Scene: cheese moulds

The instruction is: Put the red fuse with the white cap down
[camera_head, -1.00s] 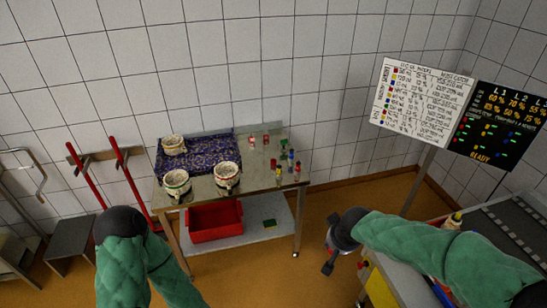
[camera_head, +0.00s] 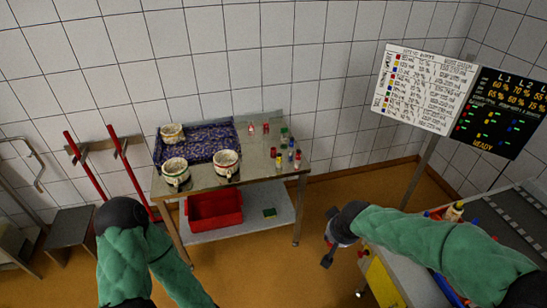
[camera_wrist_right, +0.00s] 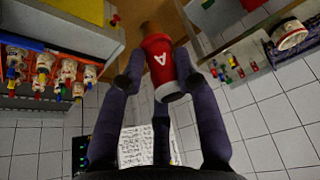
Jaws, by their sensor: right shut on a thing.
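My right gripper (camera_wrist_right: 160,80) is shut on the red fuse (camera_wrist_right: 158,58), which has a white letter on its side. In the right wrist view its brownish end points up, away from the palm, and its whitish end (camera_wrist_right: 170,91) faces the palm. In the head view the right gripper (camera_head: 331,248) hangs over the floor, between the steel table (camera_head: 245,187) and the bench at the right (camera_head: 410,282); the fuse is not clear there. My left arm points down at lower left, and its gripper is out of frame.
A white chart (camera_head: 425,88) and dark display (camera_head: 500,110) stand at right.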

